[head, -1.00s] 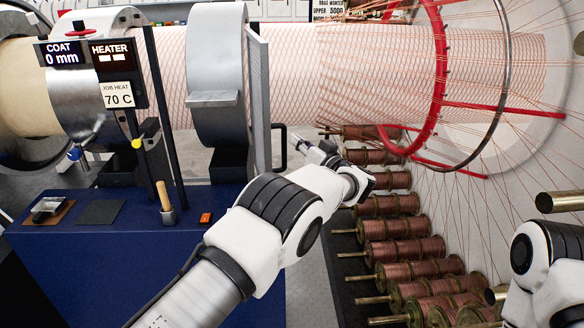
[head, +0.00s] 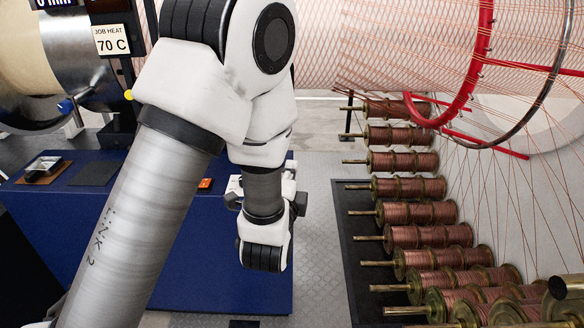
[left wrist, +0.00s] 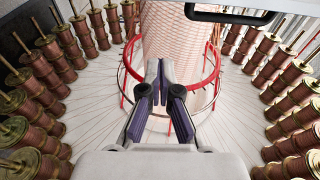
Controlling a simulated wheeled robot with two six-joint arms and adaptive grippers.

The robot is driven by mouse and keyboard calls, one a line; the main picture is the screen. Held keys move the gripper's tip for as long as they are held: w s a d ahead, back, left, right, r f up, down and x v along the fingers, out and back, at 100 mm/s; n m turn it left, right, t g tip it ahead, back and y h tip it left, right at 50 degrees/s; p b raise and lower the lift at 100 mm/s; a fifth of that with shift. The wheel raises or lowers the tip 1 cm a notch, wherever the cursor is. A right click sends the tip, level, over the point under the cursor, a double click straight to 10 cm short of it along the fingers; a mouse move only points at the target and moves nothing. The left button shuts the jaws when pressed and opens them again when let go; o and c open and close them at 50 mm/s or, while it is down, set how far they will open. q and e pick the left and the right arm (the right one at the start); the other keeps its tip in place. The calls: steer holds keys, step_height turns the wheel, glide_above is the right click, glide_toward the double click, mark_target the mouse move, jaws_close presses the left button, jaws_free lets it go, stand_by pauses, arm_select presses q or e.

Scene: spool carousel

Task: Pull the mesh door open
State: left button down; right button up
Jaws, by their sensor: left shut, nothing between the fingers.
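I cannot make out the mesh door's panel for certain in either current view. A black bar handle (left wrist: 228,17) crosses the top of the left wrist view, right of centre, and may belong to it. My left gripper (left wrist: 159,76) is shut and empty, its purple-padded fingers together. It points toward the red ring and the wrapped tube beyond. The handle lies above and right of the fingertips in that picture, apart from them. In the head view my folded left arm hides most of the gripper and the area behind it. My right gripper is out of view.
A row of copper-wire spools (head: 408,213) stands at the right, with fine wires running up to the red ring (head: 466,95). The wire-wrapped tube (head: 380,55) crosses behind. A blue bench (head: 200,255) stands at the left. Grey floor (head: 318,225) lies open between bench and spools.

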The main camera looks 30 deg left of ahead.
arm_select(q)
steer(key=w+a+p, duration=0.5)
steer(key=w+a, duration=0.1)
steer(key=shift+a, duration=0.3)
